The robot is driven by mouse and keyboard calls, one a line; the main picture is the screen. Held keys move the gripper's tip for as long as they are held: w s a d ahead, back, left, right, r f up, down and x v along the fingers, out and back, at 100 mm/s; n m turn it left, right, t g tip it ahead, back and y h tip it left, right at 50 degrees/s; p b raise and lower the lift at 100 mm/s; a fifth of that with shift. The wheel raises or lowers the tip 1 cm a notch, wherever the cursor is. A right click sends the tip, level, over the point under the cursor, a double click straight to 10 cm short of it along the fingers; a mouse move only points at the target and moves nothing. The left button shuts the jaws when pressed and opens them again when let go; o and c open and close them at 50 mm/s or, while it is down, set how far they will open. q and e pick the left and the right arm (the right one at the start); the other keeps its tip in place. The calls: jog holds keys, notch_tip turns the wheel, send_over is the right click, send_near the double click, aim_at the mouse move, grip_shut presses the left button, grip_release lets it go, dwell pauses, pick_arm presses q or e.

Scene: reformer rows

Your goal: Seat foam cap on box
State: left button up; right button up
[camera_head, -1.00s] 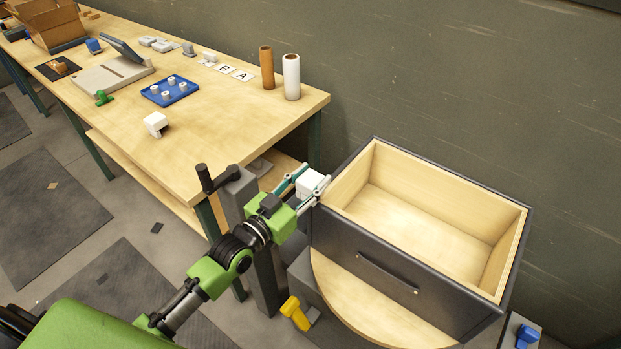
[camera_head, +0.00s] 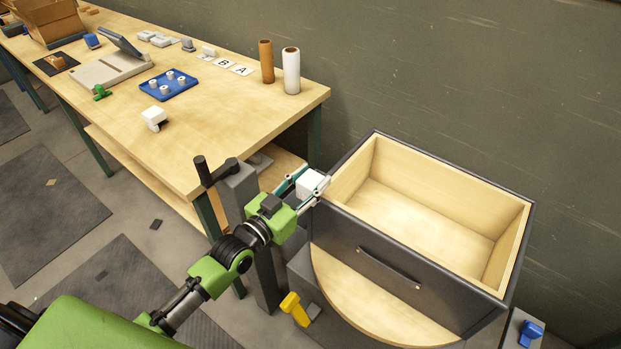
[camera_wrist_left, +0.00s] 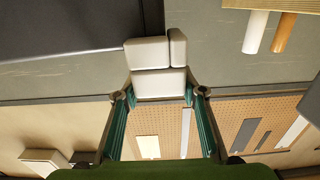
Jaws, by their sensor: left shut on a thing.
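My left gripper (camera_head: 308,188) is shut on a white foam cap (camera_head: 309,182), held in the air beside the left corner of the large dark box. In the left wrist view the white cap (camera_wrist_left: 158,84) sits between the two fingertips and shows as stepped blocks. A second white foam cap (camera_head: 153,117) lies on the workbench, apart from my gripper. An open cardboard box (camera_head: 48,22) stands at the far left end of the bench. No cap is visible on it. My right gripper is not in view.
A dark, wood-lined open box (camera_head: 362,255) stands right of my gripper and looks empty. A grey post (camera_head: 238,190) with a black handle stands close left. The workbench (camera_head: 235,130) holds a blue tray (camera_head: 168,86), a brown roll (camera_head: 266,62) and a white roll (camera_head: 291,72). Its near corner is clear.

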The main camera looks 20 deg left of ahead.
pick_arm(q)
jog(key=shift+f+b, duration=0.35)
jog(key=shift+f, duration=0.25)
jog(key=o, duration=1)
jog(key=v, duration=1.2)
